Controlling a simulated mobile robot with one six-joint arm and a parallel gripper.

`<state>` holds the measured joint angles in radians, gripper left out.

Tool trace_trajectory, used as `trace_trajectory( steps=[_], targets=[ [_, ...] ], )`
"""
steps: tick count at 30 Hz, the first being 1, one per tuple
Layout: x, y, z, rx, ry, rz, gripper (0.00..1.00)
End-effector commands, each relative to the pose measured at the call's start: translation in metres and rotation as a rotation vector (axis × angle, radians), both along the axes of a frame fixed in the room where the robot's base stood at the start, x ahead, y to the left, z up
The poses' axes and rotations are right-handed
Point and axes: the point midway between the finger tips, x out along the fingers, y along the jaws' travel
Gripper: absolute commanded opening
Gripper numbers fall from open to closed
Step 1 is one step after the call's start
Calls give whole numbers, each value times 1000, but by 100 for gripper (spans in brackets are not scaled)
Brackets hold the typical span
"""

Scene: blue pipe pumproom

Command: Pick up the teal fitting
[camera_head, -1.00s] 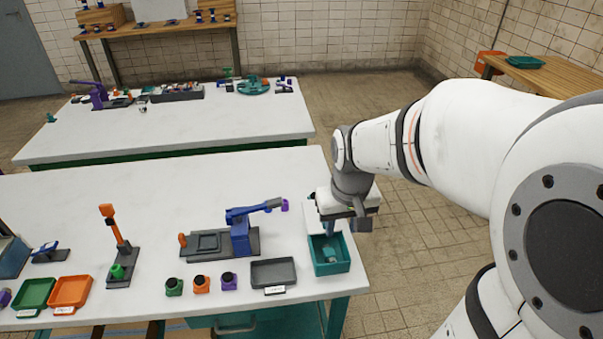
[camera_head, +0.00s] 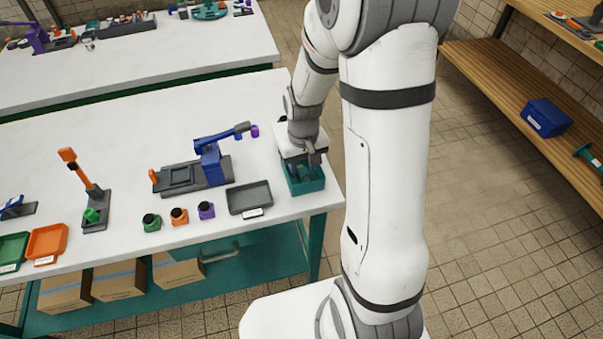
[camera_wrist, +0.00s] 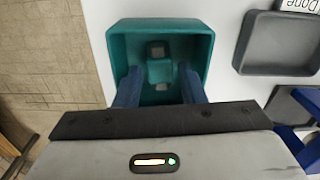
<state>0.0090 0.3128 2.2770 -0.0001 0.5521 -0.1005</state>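A teal bin (camera_head: 306,186) stands at the right end of the white workbench. In the wrist view the bin (camera_wrist: 203,42) holds the teal fitting (camera_wrist: 160,71), a small teal block with grey ends. My gripper (camera_head: 304,166) is over the bin in the head view and hides most of its inside. In the wrist view my gripper (camera_wrist: 159,78) points down at the bin, its two blue fingers apart on either side of the fitting. A gap shows between each finger and the fitting. I cannot tell whether the fingertips are down at its height.
A grey tray (camera_head: 250,198) stands left of the bin. A blue lever press (camera_head: 209,160) and several small coloured fittings (camera_head: 179,217) stand farther left. A wooden shelf (camera_head: 500,85) with a blue bin (camera_head: 546,117) is at the right. Floor (camera_head: 480,240) is clear between.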

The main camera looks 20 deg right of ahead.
Motion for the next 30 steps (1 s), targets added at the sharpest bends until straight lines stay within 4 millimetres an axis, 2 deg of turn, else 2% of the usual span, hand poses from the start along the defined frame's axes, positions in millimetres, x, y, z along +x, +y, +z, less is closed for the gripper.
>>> trace_trajectory(
  steps=[3,9,23,30],
  targets=[
    [0,0,-7,0,0,0,36],
    [0,0,-7,0,-1,1,36],
    [0,1,-7,0,-1,2,0],
    [0,1,-5,0,-2,2,0]
  ],
)
